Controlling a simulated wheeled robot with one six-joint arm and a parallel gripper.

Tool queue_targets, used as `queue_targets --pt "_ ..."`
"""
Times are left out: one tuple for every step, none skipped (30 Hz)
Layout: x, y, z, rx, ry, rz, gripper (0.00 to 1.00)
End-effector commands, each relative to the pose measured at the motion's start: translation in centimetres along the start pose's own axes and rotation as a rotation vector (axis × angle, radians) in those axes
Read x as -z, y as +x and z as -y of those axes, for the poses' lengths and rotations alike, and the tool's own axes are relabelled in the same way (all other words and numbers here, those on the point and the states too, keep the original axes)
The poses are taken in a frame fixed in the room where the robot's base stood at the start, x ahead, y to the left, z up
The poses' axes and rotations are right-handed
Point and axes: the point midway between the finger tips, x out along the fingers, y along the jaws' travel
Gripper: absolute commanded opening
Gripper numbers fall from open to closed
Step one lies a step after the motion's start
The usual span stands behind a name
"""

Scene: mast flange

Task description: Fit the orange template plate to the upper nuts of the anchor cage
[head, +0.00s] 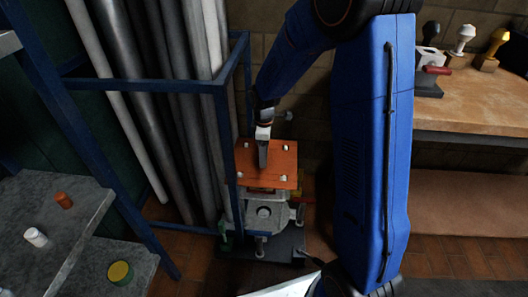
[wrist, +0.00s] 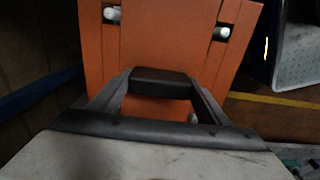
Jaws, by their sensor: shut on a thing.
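The orange template plate (head: 279,164) lies roughly flat above the grey anchor cage (head: 268,218), next to the blue rack. Small pale ends, which look like rod tips or nuts, show near the plate's corners. In the wrist view the plate (wrist: 165,40) fills the upper middle, with two pale ends at its far side and another partly hidden near my fingers. My gripper (head: 263,160) comes down onto the middle of the plate and is shut on it; its dark fingers (wrist: 160,82) also show in the wrist view. I cannot tell whether the plate touches the nuts beneath.
A blue rack (head: 228,160) with long grey pipes stands close on the left. Grey shelves (head: 60,215) with small items are at the far left. A wooden bench (head: 475,100) with stamps and a vise-like tool is on the right. Tiled floor is open around the dark base.

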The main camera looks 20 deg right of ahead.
Motion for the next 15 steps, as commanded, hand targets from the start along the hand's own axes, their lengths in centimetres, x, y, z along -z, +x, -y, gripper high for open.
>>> queue_targets --pt "0.0 0.08 -0.01 0.0 0.0 0.0 0.33" --pt "0.0 0.14 -0.01 0.0 0.0 0.0 0.33" --pt "0.0 0.22 0.0 0.0 0.0 0.0 0.33" --pt "0.0 0.28 0.0 0.0 0.0 0.0 0.33" --pt "0.0 0.34 0.0 0.0 0.0 0.0 0.33" --pt "0.0 0.42 0.0 0.0 0.0 0.0 0.33" --pt "0.0 0.48 0.0 0.001 0.0 0.0 0.33" --pt "0.0 0.54 0.0 0.001 0.0 0.0 0.33" --pt "0.0 0.62 0.0 0.001 0.0 0.0 0.33" --pt "0.0 0.68 0.0 0.001 0.0 0.0 0.33" --pt "0.0 0.74 0.01 0.001 0.0 0.0 0.33" --pt "0.0 0.82 0.0 0.001 0.0 0.0 0.33" --pt "0.0 0.88 0.0 0.001 0.0 0.0 0.33" --pt "0.0 0.94 0.0 0.0 0.0 0.0 0.33" --pt "0.0 1.01 -0.01 0.0 0.0 0.0 0.33"
